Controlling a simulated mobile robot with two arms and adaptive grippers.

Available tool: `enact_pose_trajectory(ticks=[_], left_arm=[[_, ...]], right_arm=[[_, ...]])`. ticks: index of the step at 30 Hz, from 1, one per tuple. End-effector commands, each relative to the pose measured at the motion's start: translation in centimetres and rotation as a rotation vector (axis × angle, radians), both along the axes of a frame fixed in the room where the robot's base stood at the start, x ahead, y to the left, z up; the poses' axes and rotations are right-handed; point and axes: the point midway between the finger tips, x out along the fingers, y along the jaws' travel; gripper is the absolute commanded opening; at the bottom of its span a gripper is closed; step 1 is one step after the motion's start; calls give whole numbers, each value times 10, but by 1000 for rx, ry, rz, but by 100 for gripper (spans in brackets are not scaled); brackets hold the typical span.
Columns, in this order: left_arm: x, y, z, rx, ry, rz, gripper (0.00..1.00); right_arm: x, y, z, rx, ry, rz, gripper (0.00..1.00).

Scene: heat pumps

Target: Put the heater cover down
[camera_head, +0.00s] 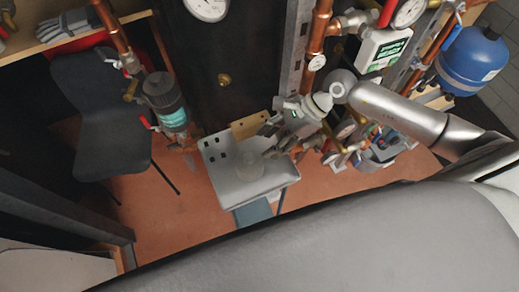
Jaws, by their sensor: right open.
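My right gripper (269,142) comes in from the right and is open above the far right part of that surface. It is close to the round piece, and nothing shows between its fingers. My left gripper is not in view.
Copper pipes (317,35) with valves and gauges stand behind my right arm. A blue tank (472,60) is at the upper right. A dark chair (98,110) stands at the left, beside a filter-like cylinder (165,98).

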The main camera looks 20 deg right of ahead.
Motion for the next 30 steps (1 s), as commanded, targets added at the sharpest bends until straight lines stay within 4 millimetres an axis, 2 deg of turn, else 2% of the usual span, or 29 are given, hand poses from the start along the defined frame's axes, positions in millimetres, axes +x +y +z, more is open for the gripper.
enact_pose_trajectory(ticks=[1, 6, 12, 30], left_arm=[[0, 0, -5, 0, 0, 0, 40], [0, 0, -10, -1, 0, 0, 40], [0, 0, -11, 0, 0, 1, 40], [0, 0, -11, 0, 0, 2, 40]], right_arm=[[-1, -8, 5, -5, -2, -1, 49], [-3, -24, 26, -3, 0, -1, 49], [-5, -32, 38, -1, 2, 0, 49], [-5, -32, 39, 0, 1, 1, 49]])
